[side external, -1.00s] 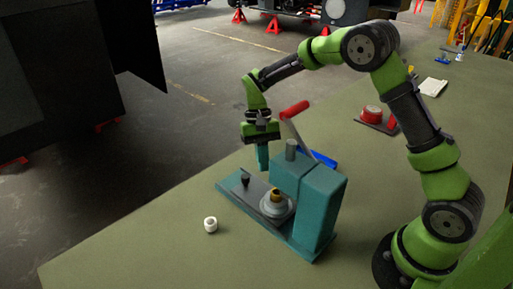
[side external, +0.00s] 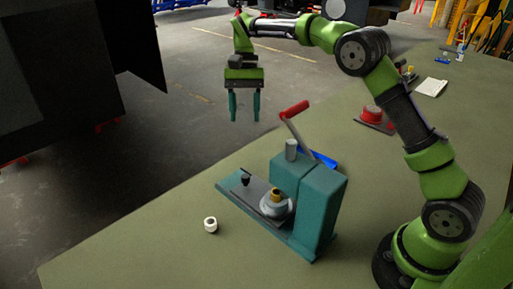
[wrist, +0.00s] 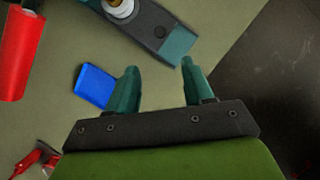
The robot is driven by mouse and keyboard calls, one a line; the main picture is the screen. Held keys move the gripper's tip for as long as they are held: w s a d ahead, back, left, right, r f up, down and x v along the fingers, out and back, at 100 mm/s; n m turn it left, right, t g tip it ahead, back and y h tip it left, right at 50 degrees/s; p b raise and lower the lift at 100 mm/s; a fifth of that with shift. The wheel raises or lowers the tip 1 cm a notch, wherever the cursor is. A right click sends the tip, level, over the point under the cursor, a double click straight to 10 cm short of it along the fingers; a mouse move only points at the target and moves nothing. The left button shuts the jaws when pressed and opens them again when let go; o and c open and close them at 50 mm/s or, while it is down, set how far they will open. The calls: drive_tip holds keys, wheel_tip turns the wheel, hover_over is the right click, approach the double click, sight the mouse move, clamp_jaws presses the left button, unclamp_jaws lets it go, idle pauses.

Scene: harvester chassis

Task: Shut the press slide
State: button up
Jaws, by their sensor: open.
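The teal press (side external: 322,205) stands on the bench with a raised red-handled lever (side external: 294,109). Its dark grey slide (side external: 253,188) lies along the base and has an upright black knob (side external: 245,179). A round nest (side external: 277,208) with a brass-coloured piece (side external: 276,194) sits beside the press body. How far the slide is in is hard to tell. My gripper (side external: 244,118) is open and empty, well above the knob end of the slide. In the wrist view my gripper (wrist: 158,68) has nothing between its fingers, and the slide (wrist: 150,25) shows beyond them.
A white ring (side external: 210,225) lies on the bench left of the press. A blue bin (side external: 322,160) is behind the press and a red button box (side external: 374,117) farther back. The bench (side external: 140,235) is clear on the left.

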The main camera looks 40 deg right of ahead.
sight(246, 175)
drive_tip(key=x, duration=1.6)
drive_tip(key=shift+c, duration=0.3)
clamp_jaws()
